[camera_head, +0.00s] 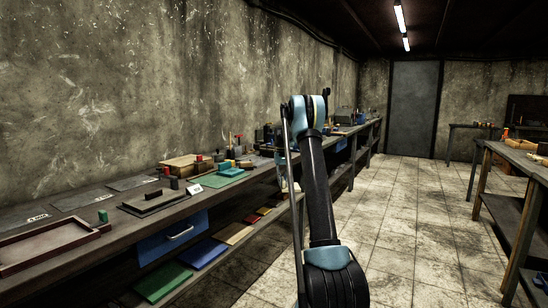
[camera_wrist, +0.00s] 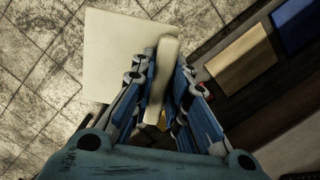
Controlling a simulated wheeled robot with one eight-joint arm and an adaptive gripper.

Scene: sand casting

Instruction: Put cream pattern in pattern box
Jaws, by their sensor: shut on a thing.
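A cream pattern (camera_wrist: 112,48), a flat square plate with a raised bar, is in the wrist view. My gripper (camera_wrist: 165,80) is shut on the bar, with blue fingers on either side. The plate extends up and left beyond the fingers, above the tiled floor. In the head view my arm stands in the middle and the held pattern cannot be made out. No box there can be surely told as the pattern box; a shallow brown tray-like frame (camera_head: 52,228) lies on the bench at lower left.
A long workbench (camera_head: 125,228) runs along the left wall, with a blue drawer (camera_head: 172,236). Another table (camera_head: 520,165) stands right. The tiled floor between is clear.

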